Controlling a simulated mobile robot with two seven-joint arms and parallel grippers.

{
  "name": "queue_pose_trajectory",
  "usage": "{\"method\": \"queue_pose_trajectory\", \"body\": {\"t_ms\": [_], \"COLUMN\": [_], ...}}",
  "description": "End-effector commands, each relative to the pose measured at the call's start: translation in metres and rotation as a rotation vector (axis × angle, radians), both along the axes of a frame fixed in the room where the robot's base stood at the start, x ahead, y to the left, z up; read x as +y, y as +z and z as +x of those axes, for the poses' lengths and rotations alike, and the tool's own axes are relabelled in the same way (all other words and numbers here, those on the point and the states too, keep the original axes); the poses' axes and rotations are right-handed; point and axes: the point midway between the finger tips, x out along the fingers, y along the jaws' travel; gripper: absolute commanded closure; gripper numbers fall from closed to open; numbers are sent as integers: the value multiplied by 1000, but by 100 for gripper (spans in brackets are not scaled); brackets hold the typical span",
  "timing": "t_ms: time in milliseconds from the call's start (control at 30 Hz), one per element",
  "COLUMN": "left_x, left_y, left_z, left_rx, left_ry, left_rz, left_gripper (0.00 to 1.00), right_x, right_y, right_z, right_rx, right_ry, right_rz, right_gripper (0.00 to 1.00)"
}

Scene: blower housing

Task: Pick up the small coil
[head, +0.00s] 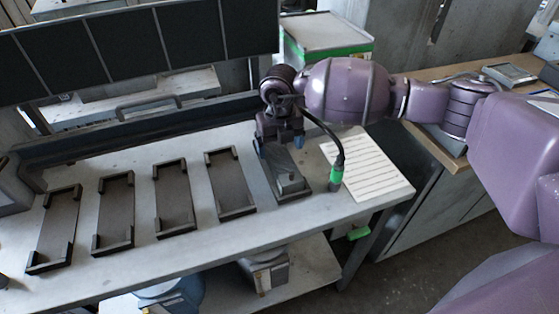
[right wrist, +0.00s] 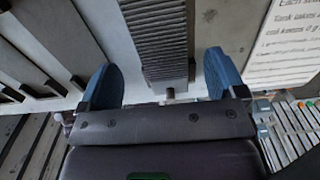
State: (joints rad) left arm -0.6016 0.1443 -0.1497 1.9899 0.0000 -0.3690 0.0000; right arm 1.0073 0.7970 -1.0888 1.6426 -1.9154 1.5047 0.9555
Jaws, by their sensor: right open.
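My right gripper (head: 281,147) is over the rightmost dark holder on the bench, pointing down. In the right wrist view its two blue fingertips (right wrist: 162,80) are spread apart. A grey ribbed block (right wrist: 157,35), which seems to be the small coil, lies between and beyond them, with a gap on each side. It also shows in the head view (head: 290,182), partly hidden behind the gripper. A short stub sticks out of its near end. The fingers do not visibly touch it. My left gripper is not in view.
Several empty dark holders, one of them here (head: 174,198), stand in a row to the left on the grey bench (head: 145,255). A printed sheet (head: 372,172) lies to the right. A green-and-black cable end (head: 336,178) hangs beside the gripper. Bins sit on the shelf below.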

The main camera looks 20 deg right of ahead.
Motion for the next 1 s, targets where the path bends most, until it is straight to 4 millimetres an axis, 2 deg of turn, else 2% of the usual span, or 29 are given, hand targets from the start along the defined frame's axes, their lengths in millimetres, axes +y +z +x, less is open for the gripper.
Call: {"method": "queue_pose_trajectory", "body": {"t_ms": [400, 700, 1000], "left_x": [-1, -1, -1], "left_y": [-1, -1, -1], "left_z": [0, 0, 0], "left_rx": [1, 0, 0], "left_ry": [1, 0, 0], "left_rz": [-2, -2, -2], "left_gripper": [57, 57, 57], "right_x": [-2, -2, -2], "right_y": [-48, -51, -50], "right_z": [7, 8, 8], "right_rx": [3, 2, 1], "right_ry": [0, 1, 0], "right_rz": [1, 0, 0], "right_gripper": [11, 11, 57]}}
